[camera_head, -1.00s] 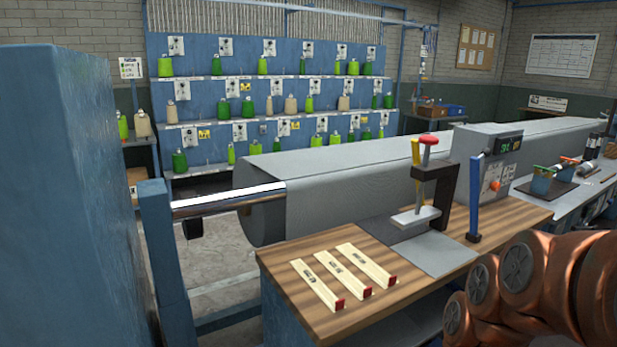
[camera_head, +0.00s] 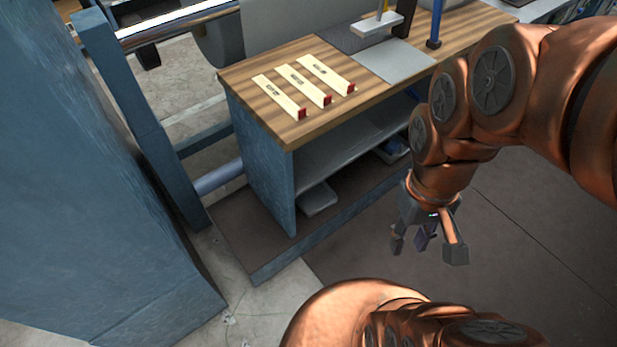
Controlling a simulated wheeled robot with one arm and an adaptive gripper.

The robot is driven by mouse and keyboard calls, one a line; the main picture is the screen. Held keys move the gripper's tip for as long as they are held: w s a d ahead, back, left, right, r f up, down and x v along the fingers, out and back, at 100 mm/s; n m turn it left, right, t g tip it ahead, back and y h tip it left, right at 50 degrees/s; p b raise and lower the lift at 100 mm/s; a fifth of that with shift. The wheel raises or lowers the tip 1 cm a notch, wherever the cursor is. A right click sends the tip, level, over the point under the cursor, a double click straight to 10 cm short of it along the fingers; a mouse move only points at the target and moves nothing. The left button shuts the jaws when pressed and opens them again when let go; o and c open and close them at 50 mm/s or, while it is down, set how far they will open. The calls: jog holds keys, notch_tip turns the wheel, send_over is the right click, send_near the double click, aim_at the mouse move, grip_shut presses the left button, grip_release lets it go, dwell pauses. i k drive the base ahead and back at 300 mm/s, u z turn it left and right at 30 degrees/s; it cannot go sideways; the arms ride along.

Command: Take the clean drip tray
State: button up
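I cannot tell for sure which thing is the clean drip tray. A flat grey tray-like object (camera_head: 319,199) lies low under the wooden-topped bench, near its left end panel.
The wooden bench top (camera_head: 262,78) bears three pale labelled strips (camera_head: 301,91) with red ends. A grey shelf (camera_head: 345,150) runs below it. A blue upright post (camera_head: 125,110) and a large blue cabinet (camera_head: 80,190) stand at left. The dark floor mat (camera_head: 520,260) at right is clear.

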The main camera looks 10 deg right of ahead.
aim_at(321, 195)
jog(key=u, duration=0.5)
jog(key=k, duration=0.65)
jog(key=u, duration=0.6)
jog(key=i, duration=1)
jog(key=z, duration=0.75)
